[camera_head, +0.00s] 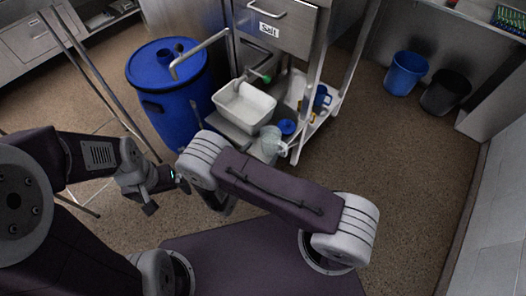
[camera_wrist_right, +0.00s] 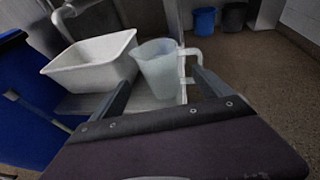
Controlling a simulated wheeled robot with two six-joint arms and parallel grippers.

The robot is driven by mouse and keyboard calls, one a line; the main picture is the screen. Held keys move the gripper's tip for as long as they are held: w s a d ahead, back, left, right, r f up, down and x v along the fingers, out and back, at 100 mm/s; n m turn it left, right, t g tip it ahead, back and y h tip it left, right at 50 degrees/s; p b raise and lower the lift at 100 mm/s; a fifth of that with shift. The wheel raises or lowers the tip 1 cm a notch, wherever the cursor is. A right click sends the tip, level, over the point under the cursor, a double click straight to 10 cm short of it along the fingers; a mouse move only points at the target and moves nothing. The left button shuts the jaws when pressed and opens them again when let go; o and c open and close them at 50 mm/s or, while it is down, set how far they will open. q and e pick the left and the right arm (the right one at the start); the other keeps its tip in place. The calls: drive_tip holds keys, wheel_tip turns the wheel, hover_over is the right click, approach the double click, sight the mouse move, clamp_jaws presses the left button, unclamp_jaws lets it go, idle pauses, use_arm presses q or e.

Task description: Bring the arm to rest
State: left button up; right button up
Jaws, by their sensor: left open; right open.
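My left arm comes in from the left in the head view, and its gripper (camera_head: 164,190) hangs open and empty over the floor. My right arm reaches across the middle, and its own links largely hide its gripper in that view. In the right wrist view the two dark fingers of my right gripper (camera_wrist_right: 160,92) are spread apart with nothing held between them. A translucent pitcher (camera_wrist_right: 158,70) stands beyond the fingertips, apart from them as far as I can tell. The pitcher also shows in the head view (camera_head: 269,143), partly behind my arm.
A white basin (camera_head: 244,106) stands left of the pitcher, under a metal pipe. A blue barrel (camera_head: 172,108) is further left. A drawer marked "Salt" (camera_head: 276,30) is above. A blue bin (camera_head: 405,73) and black bin (camera_head: 445,92) stand at the right. Floor at the right is clear.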

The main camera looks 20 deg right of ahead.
drive_tip(key=shift+s+a+r, duration=0.15)
drive_tip(key=shift+s+a, duration=0.2)
use_arm(q)
drive_tip(key=shift+s+a, duration=0.15)
drive_tip(key=shift+s, duration=0.1)
drive_tip(key=shift+r, duration=0.1)
use_arm(e)
drive_tip(key=shift+w+d, duration=0.1)
drive_tip(key=shift+d, duration=0.05)
